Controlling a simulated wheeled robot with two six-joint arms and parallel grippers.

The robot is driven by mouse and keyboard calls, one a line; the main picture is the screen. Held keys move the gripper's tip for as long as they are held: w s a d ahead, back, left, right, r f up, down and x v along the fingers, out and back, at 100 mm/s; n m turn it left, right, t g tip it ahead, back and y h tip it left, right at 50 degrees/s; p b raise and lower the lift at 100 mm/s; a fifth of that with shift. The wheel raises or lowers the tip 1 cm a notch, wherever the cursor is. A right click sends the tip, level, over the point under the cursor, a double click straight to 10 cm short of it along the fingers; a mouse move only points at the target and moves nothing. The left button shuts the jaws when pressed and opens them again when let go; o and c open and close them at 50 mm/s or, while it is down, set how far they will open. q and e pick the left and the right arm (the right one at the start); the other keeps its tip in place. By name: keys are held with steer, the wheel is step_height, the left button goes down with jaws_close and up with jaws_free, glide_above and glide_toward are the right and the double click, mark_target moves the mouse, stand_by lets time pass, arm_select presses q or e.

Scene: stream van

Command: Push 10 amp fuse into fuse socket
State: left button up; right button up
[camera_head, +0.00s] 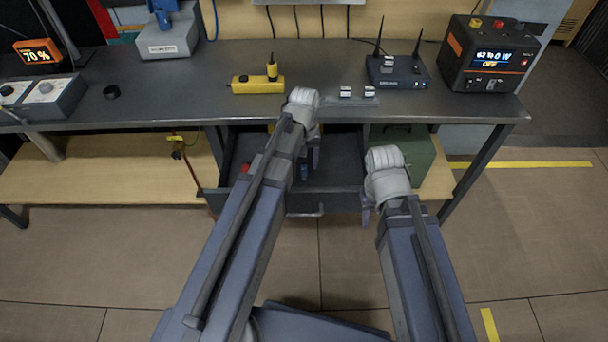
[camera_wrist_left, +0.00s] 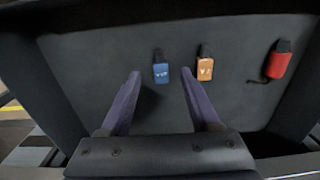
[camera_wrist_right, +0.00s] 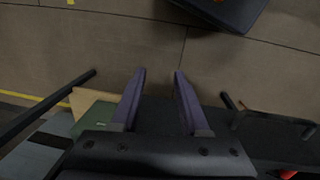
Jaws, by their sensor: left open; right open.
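In the left wrist view, a blue tag-like piece (camera_wrist_left: 161,72) and an orange one (camera_wrist_left: 205,68) lie in the dark open drawer (camera_head: 333,172). Each has a dark end and pale markings too small to read, so I cannot tell which is the 10 amp fuse. My left gripper (camera_wrist_left: 159,73) is open and empty over the drawer, with the blue piece showing between its fingers. My right gripper (camera_wrist_right: 161,75) is open and empty in front of the drawer's right side. A small panel with two white-topped parts (camera_head: 357,93) sits on the bench; I cannot tell whether it is the fuse socket.
A red piece (camera_wrist_left: 278,62) lies in the drawer. The bench (camera_head: 215,110) carries a yellow device (camera_head: 258,86), a black box with two antennas (camera_head: 400,72) and a power unit (camera_head: 488,55). A green box (camera_head: 412,148) stands right of the drawer.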

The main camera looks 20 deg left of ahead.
mark_target(304, 171)
arm_select(q)
step_height(304, 171, down, 4)
steer(key=b, duration=0.2)
steer(key=shift+r+b, duration=0.2)
steer(key=shift+b, duration=0.1)
steer(key=shift+r, duration=0.1)
jaws_close()
